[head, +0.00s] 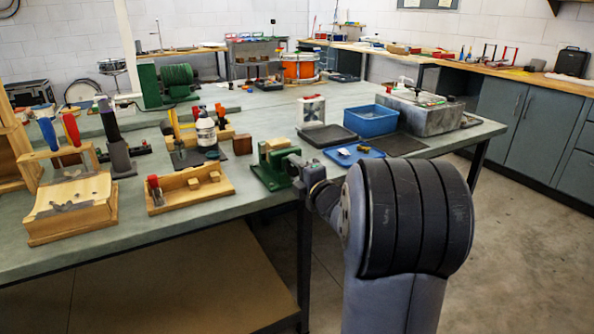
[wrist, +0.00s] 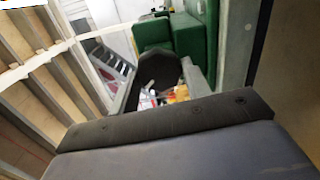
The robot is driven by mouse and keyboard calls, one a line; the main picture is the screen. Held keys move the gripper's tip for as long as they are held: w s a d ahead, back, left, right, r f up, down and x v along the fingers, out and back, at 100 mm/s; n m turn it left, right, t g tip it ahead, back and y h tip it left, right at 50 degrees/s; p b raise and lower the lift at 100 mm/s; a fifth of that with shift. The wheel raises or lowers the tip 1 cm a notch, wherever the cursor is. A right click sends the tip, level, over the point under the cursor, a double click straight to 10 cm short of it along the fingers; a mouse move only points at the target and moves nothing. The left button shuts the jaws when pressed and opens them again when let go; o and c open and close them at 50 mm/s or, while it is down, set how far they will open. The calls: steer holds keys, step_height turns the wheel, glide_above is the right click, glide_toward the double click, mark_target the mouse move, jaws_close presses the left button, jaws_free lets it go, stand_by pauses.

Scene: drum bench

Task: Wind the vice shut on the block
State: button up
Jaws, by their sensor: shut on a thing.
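The green vice (head: 272,172) stands at the near edge of the bench, and its green body also shows at the top of the wrist view (wrist: 188,32). A light wooden block (head: 277,144) shows at the top of the vice, by its jaws. I cannot tell whether both jaws touch it. My gripper (head: 299,167) is at the vice's right, near side, shut on what appears to be the vice handle. The handle is mostly hidden by my gripper and wrist. The wrist view is too close to show the grip clearly.
A wooden tray (head: 160,203) with small blocks lies left of the vice, and a white bottle (head: 206,131) stands behind it. Open floor lies in front of the bench.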

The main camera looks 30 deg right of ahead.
steer(key=m+p, duration=0.1)
steer(key=m, duration=0.3)
steer(key=shift+m+p, duration=0.3)
steer(key=m+p, duration=0.2)
steer(key=m, duration=0.3)
steer(key=shift+m, duration=0.3)
steer(key=m+p, duration=0.3)
steer(key=m, duration=0.2)
steer(key=shift+d, duration=0.1)
steer(key=shift+s+m+p, duration=0.1)
steer(key=shift+m+p, duration=0.7)
steer(key=shift+m, duration=1.3)
steer(key=shift+f, duration=0.1)
steer(key=o, duration=1)
steer(key=shift+r, duration=0.2)
